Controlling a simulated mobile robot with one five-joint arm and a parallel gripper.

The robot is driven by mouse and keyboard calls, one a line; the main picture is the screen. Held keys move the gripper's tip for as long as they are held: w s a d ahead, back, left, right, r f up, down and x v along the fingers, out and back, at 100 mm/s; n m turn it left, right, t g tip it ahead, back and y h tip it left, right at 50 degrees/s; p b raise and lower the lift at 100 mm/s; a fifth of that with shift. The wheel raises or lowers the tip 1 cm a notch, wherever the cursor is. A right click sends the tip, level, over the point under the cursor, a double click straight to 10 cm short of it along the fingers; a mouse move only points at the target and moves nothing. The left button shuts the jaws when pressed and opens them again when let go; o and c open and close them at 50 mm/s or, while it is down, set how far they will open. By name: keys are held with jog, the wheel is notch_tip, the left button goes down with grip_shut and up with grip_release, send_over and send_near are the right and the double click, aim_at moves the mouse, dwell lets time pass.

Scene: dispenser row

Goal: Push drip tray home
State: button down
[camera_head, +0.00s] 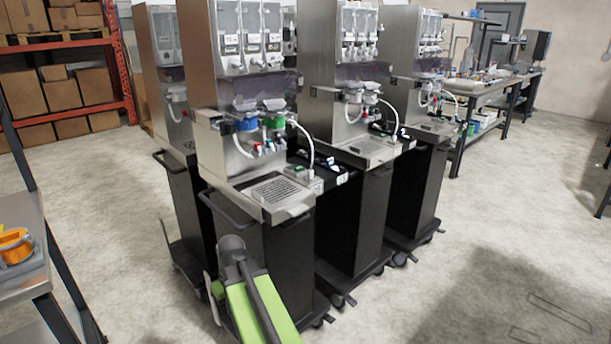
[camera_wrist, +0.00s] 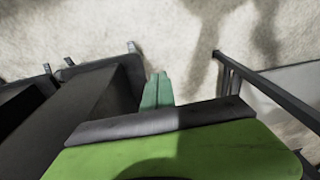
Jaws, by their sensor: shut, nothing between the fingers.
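The drip tray (camera_head: 278,190) is a steel tray with a dark slotted grille, at the front of the nearest dispenser (camera_head: 218,80) in the head view. I cannot tell whether it sits flush or sticks out. My gripper (camera_wrist: 157,77) shows in the wrist view as two green fingers side by side, shut and empty. They point out over bare floor, apart from the dispenser. In the head view my green arm is at the bottom, in front of the dispenser's black cart (camera_head: 262,255) and below the tray; the fingertips cannot be made out there. The tray is outside the wrist view.
More dispensers on black wheeled carts stand close in a row. A push handle (camera_head: 226,210) sticks out from the nearest cart. A bench with an orange item (camera_head: 15,246) stands at the left. Floor is clear at the lower right. Dark cart panels (camera_wrist: 75,105) fill the wrist view's left.

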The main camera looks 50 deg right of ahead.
jog(key=s+d+r+t+p, duration=0.1)
jog(key=s+d+r+p, duration=0.3)
jog(key=d+r+p, duration=0.6)
jog(key=s+d+r+p, duration=0.3)
jog(key=d+r+p, duration=0.55)
jog(key=r, duration=0.25)
jog(key=s+d+r+t+p, duration=0.1)
jog(key=s+d+r+p, duration=0.3)
jog(key=d+r+p, duration=0.6)
jog(key=w+f+b, duration=0.7)
jog(key=f+b, duration=0.1)
jog(key=b, duration=0.3)
jog(key=shift+f+h, duration=0.4)
jog(key=shift+w, duration=0.1)
